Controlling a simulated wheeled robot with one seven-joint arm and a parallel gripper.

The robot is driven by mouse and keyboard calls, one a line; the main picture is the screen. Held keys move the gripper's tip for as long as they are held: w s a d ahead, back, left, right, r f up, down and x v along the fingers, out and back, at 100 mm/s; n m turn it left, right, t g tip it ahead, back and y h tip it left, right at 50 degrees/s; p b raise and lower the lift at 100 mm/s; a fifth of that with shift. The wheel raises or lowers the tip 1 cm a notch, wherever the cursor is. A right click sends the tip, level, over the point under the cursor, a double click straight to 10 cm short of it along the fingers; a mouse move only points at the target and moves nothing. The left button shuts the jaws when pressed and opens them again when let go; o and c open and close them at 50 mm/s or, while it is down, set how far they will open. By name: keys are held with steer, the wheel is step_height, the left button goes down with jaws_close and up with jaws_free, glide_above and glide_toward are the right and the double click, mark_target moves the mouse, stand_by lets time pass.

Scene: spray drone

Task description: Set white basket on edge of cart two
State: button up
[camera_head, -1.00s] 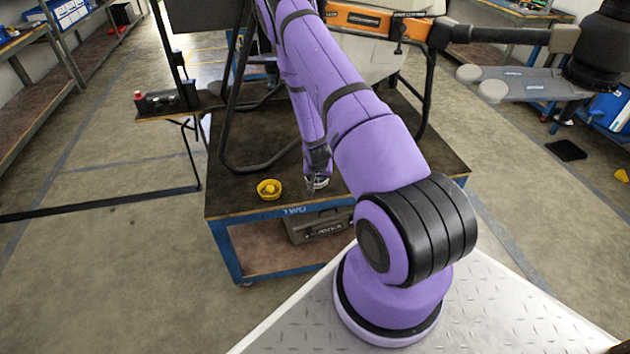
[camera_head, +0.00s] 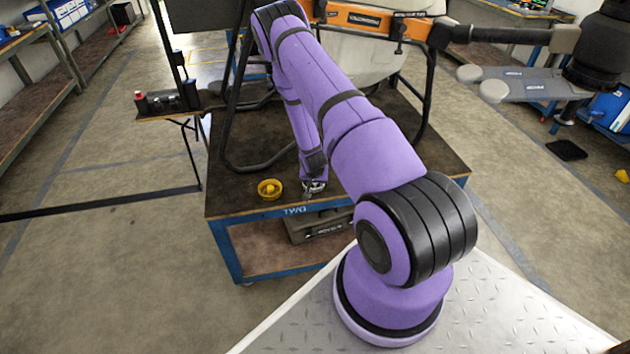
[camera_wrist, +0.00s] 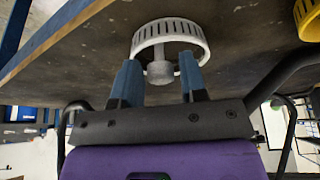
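The white basket (camera_wrist: 172,36), a round slotted cup with a grey central stem, shows in the wrist view against the dark top of cart two. It is small and partly hidden by my arm in the head view (camera_head: 314,186), near the cart's front edge. My gripper (camera_wrist: 160,72) has its two blue fingers apart, one on each side of the stem, with narrow gaps visible. Whether the basket rests fully on the top is hard to tell. Cart two (camera_head: 235,205) has a dark top and a blue frame marked TWO.
A yellow basket (camera_head: 269,189) sits on the cart top to the left, and its rim shows in the wrist view (camera_wrist: 308,18). The drone's black legs (camera_head: 238,110) stand on the cart behind my arm. A grey case (camera_head: 320,226) lies on the lower shelf.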

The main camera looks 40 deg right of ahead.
steer(key=shift+o, duration=0.7)
steer(key=shift+r, duration=0.1)
steer(key=shift+r, duration=0.2)
steer(key=s+a+r+n+t+y, duration=0.1)
steer(key=a+r, duration=0.4)
steer(key=r, duration=0.9)
steer(key=s+a+r+n, duration=0.1)
steer(key=a+r, duration=0.5)
steer(key=r, duration=0.8)
steer(key=a+r+n+t+y, duration=0.15)
steer(key=a+r, duration=0.35)
steer(key=r, duration=0.8)
steer(key=s+a+r+n, duration=0.2)
steer(key=s+a+r, duration=0.25)
steer(key=r, duration=0.25)
steer(key=s+a+r+n, duration=0.1)
steer(key=s+a+r, duration=0.2)
steer(key=s+r, duration=0.35)
steer(key=s+a+r+n, duration=0.1)
steer(key=s+a+r, duration=0.1)
steer(key=s, duration=0.5)
steer(key=s+a+r+n, duration=0.2)
steer(key=s+a+r, duration=0.1)
steer(key=s, duration=0.4)
steer(key=shift+s+a+r+y, duration=0.25)
steer(key=shift+s+r+y, duration=0.2)
steer(key=shift+r, duration=0.15)
